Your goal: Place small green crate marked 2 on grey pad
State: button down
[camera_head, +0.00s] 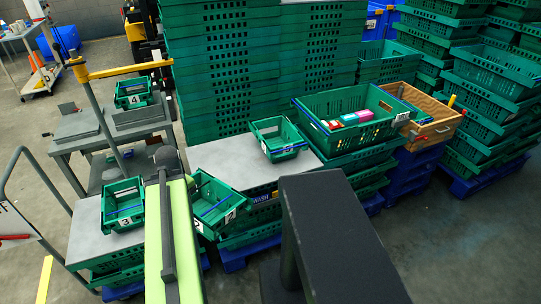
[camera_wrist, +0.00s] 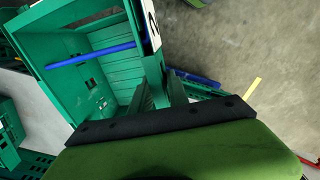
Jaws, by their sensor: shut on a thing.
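The small green crate marked 2 (camera_head: 207,190) hangs tilted just right of my green arm in the head view, with a blue bar across it. Its inside fills the upper left of the wrist view (camera_wrist: 118,65), with part of its white label at the top. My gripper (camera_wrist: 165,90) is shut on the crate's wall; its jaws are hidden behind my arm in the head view. A grey pad (camera_head: 222,162) lies beyond the crate, with another small green crate (camera_head: 279,140) at its right end. Another grey pad (camera_head: 88,240) at left bears the crate marked 3 (camera_head: 123,207).
A crate marked 4 (camera_head: 133,94) sits on a grey table (camera_head: 75,125) at back left. A large green crate with colored packages (camera_head: 345,100) and a wooden box (camera_head: 432,122) stand right. Tall green crate stacks (camera_head: 225,60) close off the back. The middle pad's left part is bare.

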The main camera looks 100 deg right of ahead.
aim_at(223, 164)
jog(key=u, duration=0.95)
jog(key=k, duration=0.25)
jog(key=z, duration=1.85)
jog(key=i, duration=1.6)
jog(key=z, duration=0.1)
